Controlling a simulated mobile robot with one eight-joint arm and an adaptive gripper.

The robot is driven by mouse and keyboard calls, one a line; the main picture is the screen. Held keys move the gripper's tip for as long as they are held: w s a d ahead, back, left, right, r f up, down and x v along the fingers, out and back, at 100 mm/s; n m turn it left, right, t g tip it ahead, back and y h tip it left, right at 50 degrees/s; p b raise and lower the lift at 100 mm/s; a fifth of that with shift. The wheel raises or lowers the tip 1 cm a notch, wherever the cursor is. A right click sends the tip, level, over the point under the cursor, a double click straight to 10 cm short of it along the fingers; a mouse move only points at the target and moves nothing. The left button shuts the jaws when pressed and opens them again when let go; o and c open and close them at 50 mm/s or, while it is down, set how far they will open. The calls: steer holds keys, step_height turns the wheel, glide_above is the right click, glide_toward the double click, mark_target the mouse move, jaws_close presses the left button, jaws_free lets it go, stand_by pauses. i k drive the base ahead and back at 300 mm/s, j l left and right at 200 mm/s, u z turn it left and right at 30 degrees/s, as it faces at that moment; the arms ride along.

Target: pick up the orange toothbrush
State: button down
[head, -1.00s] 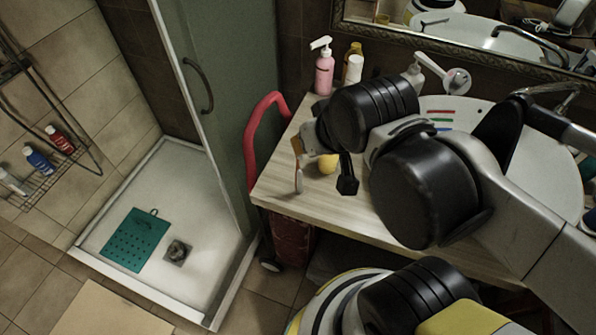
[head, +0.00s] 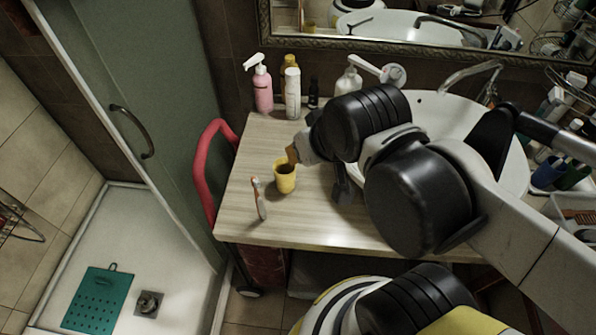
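The orange toothbrush (head: 259,199) is on the wooden countertop near its left front corner, just left of a yellow cup (head: 285,178). It looks slim, orange with a pale part, and nothing touches it. Whether it lies flat or stands tilted is unclear. My gripper (head: 318,172) is at the end of my arm, above the counter and to the right of the toothbrush. A dark part points down behind the cup's right side, and an orange-brown part shows just above the cup. My arm hides much of the gripper, so its opening is not clear.
A pink pump bottle (head: 262,88), a white bottle (head: 292,92) and other bottles stand at the counter's back. A white basin (head: 450,115) is to the right, partly behind my arm. A red curved handle (head: 201,165) rises at the counter's left edge. The counter's left part is mostly clear.

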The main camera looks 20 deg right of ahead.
mark_target(260, 201)
steer(key=k+j+z, duration=0.1)
steer(key=j+z, duration=0.25)
steer(key=k+j+z, duration=0.15)
steer(key=j+z, duration=0.15)
steer(key=k+j+z, duration=0.2)
steer(key=z, duration=0.15)
steer(key=j, duration=0.1)
